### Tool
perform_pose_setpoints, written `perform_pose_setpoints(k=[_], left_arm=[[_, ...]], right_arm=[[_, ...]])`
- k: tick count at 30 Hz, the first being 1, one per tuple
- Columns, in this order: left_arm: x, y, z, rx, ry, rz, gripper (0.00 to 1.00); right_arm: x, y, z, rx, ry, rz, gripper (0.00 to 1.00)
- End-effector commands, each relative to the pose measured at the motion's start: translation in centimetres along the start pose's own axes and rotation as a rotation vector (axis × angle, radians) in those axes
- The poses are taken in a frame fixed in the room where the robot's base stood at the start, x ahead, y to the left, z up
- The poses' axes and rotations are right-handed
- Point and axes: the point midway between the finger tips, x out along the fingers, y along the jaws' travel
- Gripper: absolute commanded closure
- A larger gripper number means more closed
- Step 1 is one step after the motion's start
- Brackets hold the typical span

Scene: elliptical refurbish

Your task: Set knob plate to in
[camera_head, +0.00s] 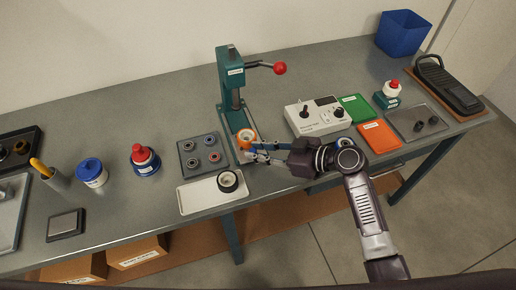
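The green press (229,82) stands on the bench, with a lever ending in a red ball (280,68). An orange wheel with a pale centre (246,135) sits at the foot of the press. I cannot make out for sure which part is the knob plate; the low front of the press is partly hidden by my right gripper. My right gripper (251,153) reaches in from the right, with its fingertips just in front of the orange wheel. Its fingers are small here, and whether they hold something is unclear. My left gripper is not in view.
A white tray (197,202) with a dark wheel (227,181) and a grey bearing plate (189,161) lie left of my gripper. A white control box (318,128), a green mat (357,107) and an orange mat (379,137) lie to the right. A blue bin (402,34) stands at the back.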

Motion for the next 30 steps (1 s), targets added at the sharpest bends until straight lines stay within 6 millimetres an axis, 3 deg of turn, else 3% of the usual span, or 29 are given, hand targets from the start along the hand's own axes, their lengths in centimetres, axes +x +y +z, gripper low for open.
perform_pose_setpoints(k=[5, 11, 21, 30], left_arm=[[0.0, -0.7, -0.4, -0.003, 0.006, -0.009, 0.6], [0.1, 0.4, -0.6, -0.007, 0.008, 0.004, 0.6], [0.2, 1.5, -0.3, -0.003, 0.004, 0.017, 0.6], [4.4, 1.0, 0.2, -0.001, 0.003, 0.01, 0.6]], right_arm=[[0.0, 0.0, 0.0, 0.0, 0.0, 0.0, 0.79], [0.0, 0.0, 0.0, 0.0, 0.0, 0.0, 1.0], [0.1, 0.1, 0.0, -0.001, 0.0, 0.0, 1.0], [3.2, 3.3, -0.6, -0.007, 0.004, 0.002, 1.0]])
